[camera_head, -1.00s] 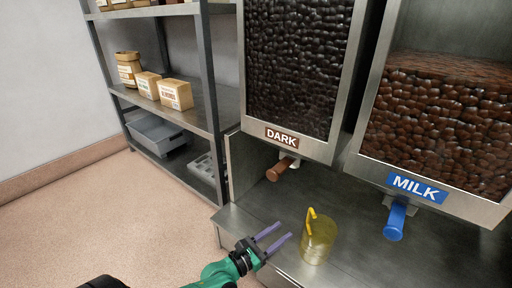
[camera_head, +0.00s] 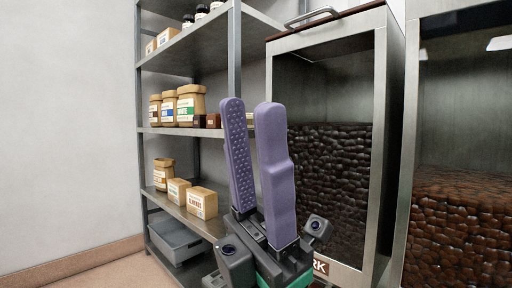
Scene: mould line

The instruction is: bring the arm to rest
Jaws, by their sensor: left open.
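My left gripper (camera_head: 255,108) is raised close in front of the camera, its two purple fingers pointing up. The fingers stand apart with nothing between them. The gripper hides part of the shelf rack and the left edge of the dark chocolate dispenser (camera_head: 335,190). My right gripper is not in view.
A grey metal shelf rack (camera_head: 187,133) with jars, boxes and a grey bin (camera_head: 175,238) stands behind the gripper to the left. A second dispenser (camera_head: 460,225) with brown pieces stands at the right edge. The wall side at far left is clear.

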